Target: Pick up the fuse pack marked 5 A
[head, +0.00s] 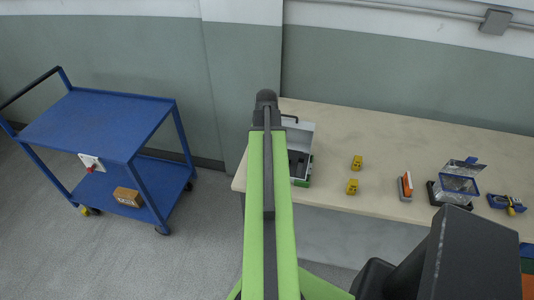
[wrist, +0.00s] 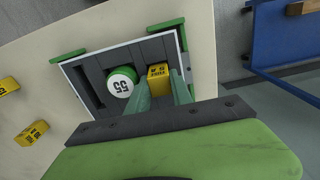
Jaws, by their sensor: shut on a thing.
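The yellow fuse pack marked 5 A (wrist: 157,74) is between the two fingers of my gripper (wrist: 162,88) in the wrist view. My gripper is shut on it. The pack appears at or just over the grey slotted floor of the open case (wrist: 95,50); I cannot tell whether it touches the floor. A round green and white piece marked 55 (wrist: 121,84) lies in the case, just left of the left finger. In the head view the open case (head: 303,135) stands at the table's left end, partly covered by my arm, which hides the gripper and the pack.
Two other yellow packs (head: 357,162) (head: 352,187) stand on the table (head: 420,150) right of the case. Farther right are an orange and grey item (head: 405,187), a clear-lidded box (head: 459,184) and a blue item (head: 505,203). A blue cart (head: 95,120) stands left on the floor.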

